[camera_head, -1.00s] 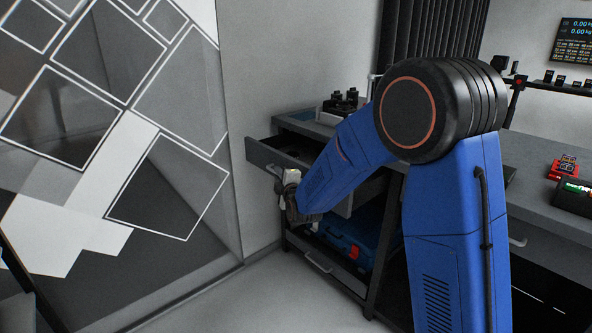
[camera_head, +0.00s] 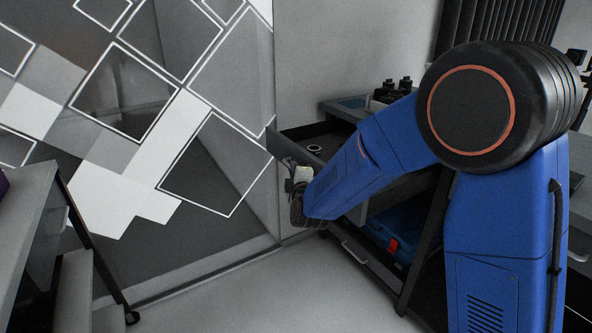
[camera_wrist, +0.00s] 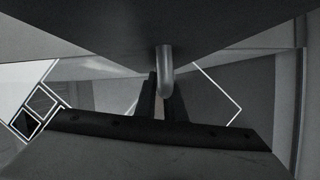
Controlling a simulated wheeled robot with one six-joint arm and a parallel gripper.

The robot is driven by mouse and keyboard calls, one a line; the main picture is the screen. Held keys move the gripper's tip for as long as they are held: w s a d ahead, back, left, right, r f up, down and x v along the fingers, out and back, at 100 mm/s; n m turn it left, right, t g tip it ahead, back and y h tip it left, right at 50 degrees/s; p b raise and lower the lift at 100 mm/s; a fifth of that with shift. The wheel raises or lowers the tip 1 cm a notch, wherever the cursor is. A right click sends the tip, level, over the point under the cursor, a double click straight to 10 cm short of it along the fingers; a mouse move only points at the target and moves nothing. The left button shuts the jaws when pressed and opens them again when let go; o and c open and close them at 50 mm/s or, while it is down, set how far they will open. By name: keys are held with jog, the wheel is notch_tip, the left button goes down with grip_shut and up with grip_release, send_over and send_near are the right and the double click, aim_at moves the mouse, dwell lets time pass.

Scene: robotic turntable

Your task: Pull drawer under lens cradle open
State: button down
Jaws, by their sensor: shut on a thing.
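The drawer (camera_head: 283,147) stands pulled out from the upper part of a dark cabinet, with its inside showing and a small ring-shaped item (camera_head: 314,149) in it. My gripper (camera_head: 301,176) is at the drawer's front face, partly hidden by my blue arm. In the wrist view, the grey bar handle (camera_wrist: 165,70) sticks out from the drawer's front, and my dark fingers (camera_wrist: 162,92) are shut on it. Black knobbed pieces (camera_head: 393,91), perhaps the lens cradle, stand on the cabinet top above the drawer.
A lower drawer with a handle (camera_head: 355,251) and a blue case (camera_head: 393,232) are below. A glass wall with diamond patterns (camera_head: 190,130) stands close on the left. A grey table (camera_head: 25,205) is at the left edge. The floor (camera_head: 250,290) in front is clear.

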jog(key=shift+f, duration=0.1)
jog(key=c, duration=1.8)
grip_release()
jog(key=shift+c, duration=0.2)
jog(key=shift+s, duration=0.1)
jog(key=v, duration=1.7)
jog(key=shift+s, duration=0.1)
